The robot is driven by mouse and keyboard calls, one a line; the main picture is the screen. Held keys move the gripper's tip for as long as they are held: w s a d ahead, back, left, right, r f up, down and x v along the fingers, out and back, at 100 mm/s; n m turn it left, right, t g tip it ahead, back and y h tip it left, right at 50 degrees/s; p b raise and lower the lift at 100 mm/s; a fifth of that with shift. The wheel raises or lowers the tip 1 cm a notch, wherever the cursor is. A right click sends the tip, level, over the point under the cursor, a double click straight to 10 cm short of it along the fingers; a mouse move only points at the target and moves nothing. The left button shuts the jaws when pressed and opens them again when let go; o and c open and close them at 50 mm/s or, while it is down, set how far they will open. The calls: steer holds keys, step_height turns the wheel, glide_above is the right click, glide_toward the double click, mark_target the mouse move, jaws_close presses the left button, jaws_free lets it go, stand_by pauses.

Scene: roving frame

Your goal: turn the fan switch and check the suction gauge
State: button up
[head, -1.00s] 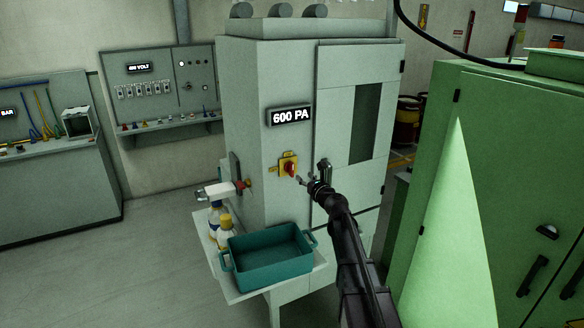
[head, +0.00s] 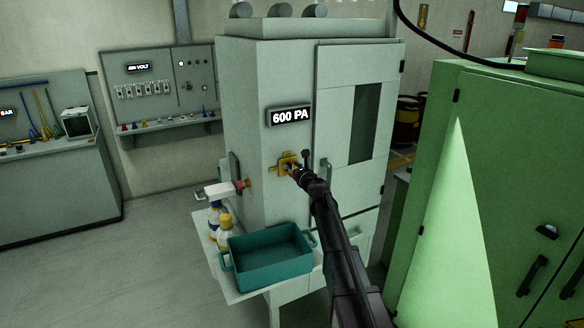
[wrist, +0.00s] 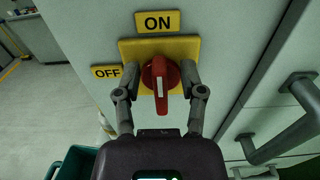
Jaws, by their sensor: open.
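The fan switch is a red rotary knob (wrist: 160,78) on a yellow plate (wrist: 128,48), on the front of the grey cabinet (head: 260,80). Its white mark stands upright, in line with the ON label (wrist: 157,22); the OFF label (wrist: 106,71) is at its left. My gripper (wrist: 158,82) is open, with one finger on each side of the knob; I cannot tell whether they touch it. In the head view my gripper (head: 294,169) covers most of the switch. The suction gauge (head: 290,117) above it reads 600 PA.
A teal bin (head: 268,262) and bottles (head: 217,222) stand on a shelf below the switch. A door handle (wrist: 285,132) juts out at right in the wrist view. A green cabinet (head: 480,150) stands at right. The floor at left is clear.

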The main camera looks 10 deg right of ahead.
jaws_close()
steer(key=shift+n, duration=0.4)
steer(key=n, duration=0.5)
steer(key=a+f+n+b, duration=0.1)
steer(key=n, duration=0.5)
steer(key=n+b, duration=0.1)
steer(key=n, duration=0.5)
steer(key=shift+s+a+f, duration=0.3)
steer(key=shift+a+f, duration=0.1)
stand_by(0.4)
